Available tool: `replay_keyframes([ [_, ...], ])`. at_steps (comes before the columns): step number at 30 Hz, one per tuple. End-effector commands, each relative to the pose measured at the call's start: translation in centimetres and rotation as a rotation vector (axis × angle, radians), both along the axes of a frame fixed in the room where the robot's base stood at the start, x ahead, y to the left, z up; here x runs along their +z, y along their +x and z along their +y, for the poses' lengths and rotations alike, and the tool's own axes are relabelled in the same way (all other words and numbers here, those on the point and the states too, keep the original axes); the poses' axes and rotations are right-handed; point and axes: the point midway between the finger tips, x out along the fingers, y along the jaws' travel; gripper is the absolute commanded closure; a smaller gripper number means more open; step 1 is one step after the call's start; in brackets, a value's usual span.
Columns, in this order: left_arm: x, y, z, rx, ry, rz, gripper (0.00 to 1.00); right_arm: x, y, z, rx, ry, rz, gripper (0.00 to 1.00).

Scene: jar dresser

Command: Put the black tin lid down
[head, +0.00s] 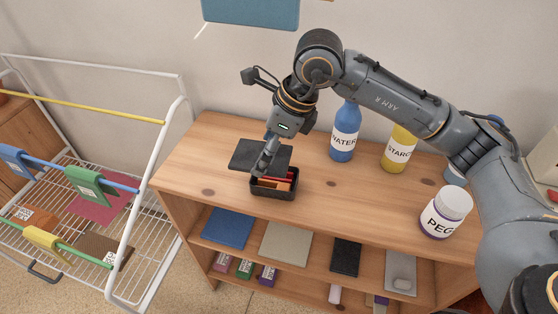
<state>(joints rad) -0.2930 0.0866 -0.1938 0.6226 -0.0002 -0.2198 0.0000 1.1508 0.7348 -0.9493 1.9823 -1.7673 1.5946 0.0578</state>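The open black tin (276,192) stands on the dresser top, left of centre, with red and orange contents showing inside. A flat dark rectangular plate (244,154), which looks like the black tin lid, is just behind and to the left of the tin. My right gripper (261,168) points down in front of the plate, its fingertips by the tin's back left rim. The fingers overlap the plate in view, and I cannot tell whether they grip it or whether it rests on the wood. My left gripper is out of view.
A blue WATER bottle (344,134), a yellow STARCH bottle (398,150) and a white PEG jar (445,212) stand to the right on the dresser top (350,205). The wood between tin and jar is clear. A white wire rack (150,165) stands at left.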

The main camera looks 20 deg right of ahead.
Motion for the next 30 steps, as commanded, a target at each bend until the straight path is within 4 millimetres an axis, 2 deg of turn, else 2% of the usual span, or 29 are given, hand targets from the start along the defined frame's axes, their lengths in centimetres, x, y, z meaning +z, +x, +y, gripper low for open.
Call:
replay_keyframes([
  [3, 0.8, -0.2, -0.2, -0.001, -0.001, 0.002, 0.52, -2.4, 0.9, -1.5, -0.002, -0.002, 0.008, 0.51],
  [6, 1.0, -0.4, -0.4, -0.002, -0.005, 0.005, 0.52, -3.7, 1.6, -2.3, 0.001, -0.001, 0.005, 0.51],
  [13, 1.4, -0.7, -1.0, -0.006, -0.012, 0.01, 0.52, -5.3, 2.4, -3.3, 0.002, -0.001, 0.005, 0.51],
  [19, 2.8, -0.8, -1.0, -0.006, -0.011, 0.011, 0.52, -7.9, 2.5, -3.4, 0.003, 0.0, 0.006, 0.51],
  [22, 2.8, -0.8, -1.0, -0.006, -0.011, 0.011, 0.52, -8.6, 2.5, -3.4, 0.003, 0.0, 0.004, 0.51],
  [30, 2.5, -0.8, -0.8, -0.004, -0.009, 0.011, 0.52, -8.8, 2.5, -3.4, 0.004, 0.0, 0.002, 0.51],
])
